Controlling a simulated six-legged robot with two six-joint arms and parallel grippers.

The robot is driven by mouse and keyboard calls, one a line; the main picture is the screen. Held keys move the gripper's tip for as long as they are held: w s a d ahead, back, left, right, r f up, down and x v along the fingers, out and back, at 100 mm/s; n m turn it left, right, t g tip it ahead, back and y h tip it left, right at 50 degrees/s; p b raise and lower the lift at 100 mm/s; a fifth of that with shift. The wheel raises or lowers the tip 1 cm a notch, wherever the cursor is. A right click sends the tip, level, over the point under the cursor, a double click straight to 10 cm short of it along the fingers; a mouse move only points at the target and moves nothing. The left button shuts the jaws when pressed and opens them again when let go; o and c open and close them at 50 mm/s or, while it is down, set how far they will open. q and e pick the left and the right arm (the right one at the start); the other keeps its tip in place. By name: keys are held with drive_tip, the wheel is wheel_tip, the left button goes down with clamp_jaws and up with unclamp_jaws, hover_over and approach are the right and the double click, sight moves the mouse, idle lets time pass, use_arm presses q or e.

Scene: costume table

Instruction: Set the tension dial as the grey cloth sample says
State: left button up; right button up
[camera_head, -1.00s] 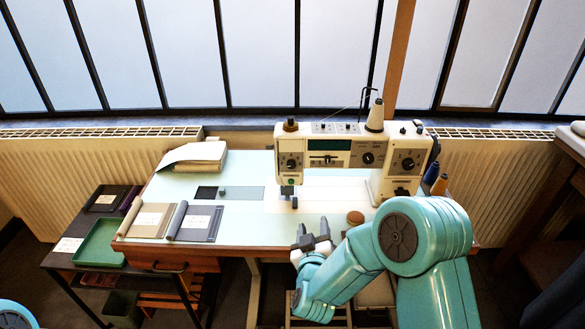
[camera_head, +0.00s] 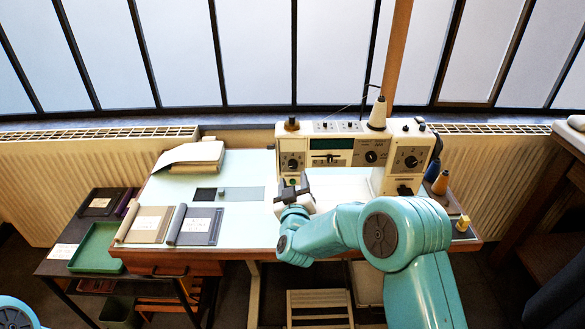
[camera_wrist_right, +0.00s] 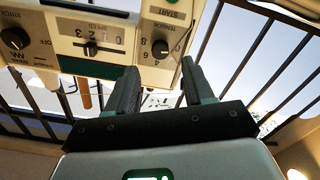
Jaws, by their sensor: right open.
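The tension dial (camera_head: 292,164) is a black knob at the left end of the white sewing machine's front panel. The upside-down right wrist view shows it (camera_wrist_right: 160,47) with numbers around it; its exact setting is too small to tell. The grey cloth sample (camera_head: 187,238) lies on the table's left side, its roll along one edge; writing on its card (camera_head: 197,225) is unreadable. My right gripper (camera_head: 292,187) is open and empty, just below and in front of the dial. In the wrist view its fingertips (camera_wrist_right: 158,70) are apart. My left gripper is out of view.
A beige sample (camera_head: 151,225) lies left of the grey one. The machine (camera_head: 345,146) also carries a slider (camera_head: 328,158), a middle dial (camera_head: 371,156) and a right dial (camera_head: 411,161). Thread cones (camera_head: 440,182) stand at right. A green tray (camera_head: 97,247) is on a side table.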

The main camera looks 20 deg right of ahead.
sight(293, 166)
drive_tip(key=x, duration=0.5)
drive_tip(key=shift+w, duration=0.25)
clamp_jaws()
